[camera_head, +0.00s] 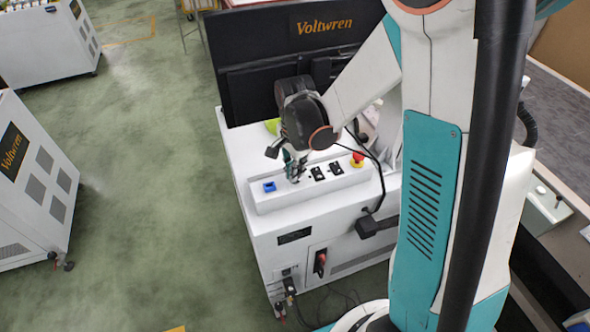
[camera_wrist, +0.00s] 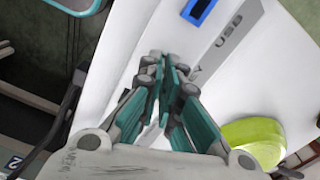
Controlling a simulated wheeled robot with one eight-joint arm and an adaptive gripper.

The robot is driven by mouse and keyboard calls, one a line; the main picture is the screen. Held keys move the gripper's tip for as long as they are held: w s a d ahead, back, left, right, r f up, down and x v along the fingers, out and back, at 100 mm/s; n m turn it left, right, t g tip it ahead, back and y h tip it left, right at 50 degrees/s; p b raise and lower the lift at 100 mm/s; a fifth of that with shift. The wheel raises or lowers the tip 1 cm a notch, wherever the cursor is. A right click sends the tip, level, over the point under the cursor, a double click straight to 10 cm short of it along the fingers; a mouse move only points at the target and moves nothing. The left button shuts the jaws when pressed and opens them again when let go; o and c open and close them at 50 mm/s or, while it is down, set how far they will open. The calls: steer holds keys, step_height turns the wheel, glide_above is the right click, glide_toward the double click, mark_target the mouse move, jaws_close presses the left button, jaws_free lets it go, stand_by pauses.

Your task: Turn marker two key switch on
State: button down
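The white control panel (camera_head: 262,203) lies on top of a white machine. My gripper (camera_head: 295,178) points down at it, between a blue socket (camera_head: 269,186) and two black switches (camera_head: 327,171). In the wrist view my gripper's fingertips (camera_wrist: 165,68) are close together over the panel's label strip, and whether they touch is unclear. The key switch itself is not visible; the fingers cover that part of the panel. The blue socket (camera_wrist: 198,10) and the letters "USB" show beyond the fingertips, with a "Y" partly hidden beside them.
A red emergency button (camera_head: 358,158) stands at the panel's right end. A yellow-green object (camera_wrist: 255,140) lies close to the fingers in the wrist view. A dark Voltwren screen (camera_head: 300,40) rises behind the panel. A small "2" marker (camera_wrist: 15,162) shows at lower left.

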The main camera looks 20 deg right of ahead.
steer(key=shift+m, duration=0.6)
steer(key=c, duration=1.8)
jaws_free()
steer(key=shift+r, duration=0.15)
step_height(320, 180, up, 12)
steer(key=shift+f, duration=0.15)
